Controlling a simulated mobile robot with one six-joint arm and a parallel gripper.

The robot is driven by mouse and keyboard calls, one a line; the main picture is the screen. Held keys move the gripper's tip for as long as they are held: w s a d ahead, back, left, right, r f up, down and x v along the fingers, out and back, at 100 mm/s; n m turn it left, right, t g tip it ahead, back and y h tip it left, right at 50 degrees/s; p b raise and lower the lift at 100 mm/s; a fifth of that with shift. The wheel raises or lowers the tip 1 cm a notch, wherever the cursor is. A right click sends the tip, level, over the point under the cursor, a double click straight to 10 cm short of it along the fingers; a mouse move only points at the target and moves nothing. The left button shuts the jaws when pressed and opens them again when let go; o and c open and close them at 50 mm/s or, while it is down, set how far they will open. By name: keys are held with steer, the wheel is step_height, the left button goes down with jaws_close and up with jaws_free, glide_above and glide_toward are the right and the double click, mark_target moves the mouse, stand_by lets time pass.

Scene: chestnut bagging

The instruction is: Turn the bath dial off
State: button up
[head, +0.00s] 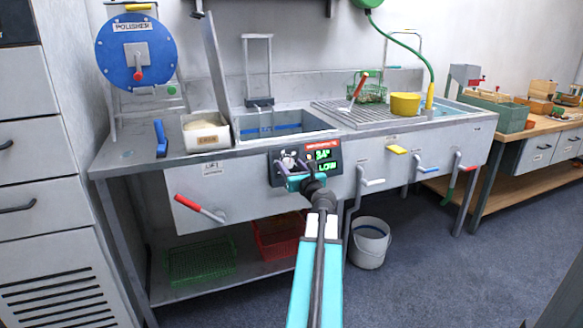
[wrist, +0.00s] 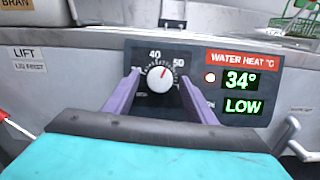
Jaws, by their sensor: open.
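The bath dial (wrist: 160,79) is a round white knob with a red pointer, set on a dark panel (wrist: 229,117) headed "WATER HEAT °C". Its pointer leans up and slightly right, between the 40 and 50 marks. The display (wrist: 241,81) reads 34° and, below, LOW. In the head view the panel (head: 328,148) is on the front of the sink bench, with the dial (head: 288,161) at its left. My gripper (wrist: 159,84) is open, its purple fingers on either side of the knob. Contact with it cannot be told. The gripper also shows in the head view (head: 302,178).
A sink basin (head: 280,136) lies behind the panel. A bucket (head: 370,243) stands below right. A beige-filled bin (head: 206,133) stands on the bench.

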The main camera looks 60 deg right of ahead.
steer(key=c, duration=1)
steer(key=shift+s+d, duration=0.15)
steer(key=shift+d, duration=0.05)
steer(key=shift+c, duration=0.2)
steer(key=shift+a, duration=0.15)
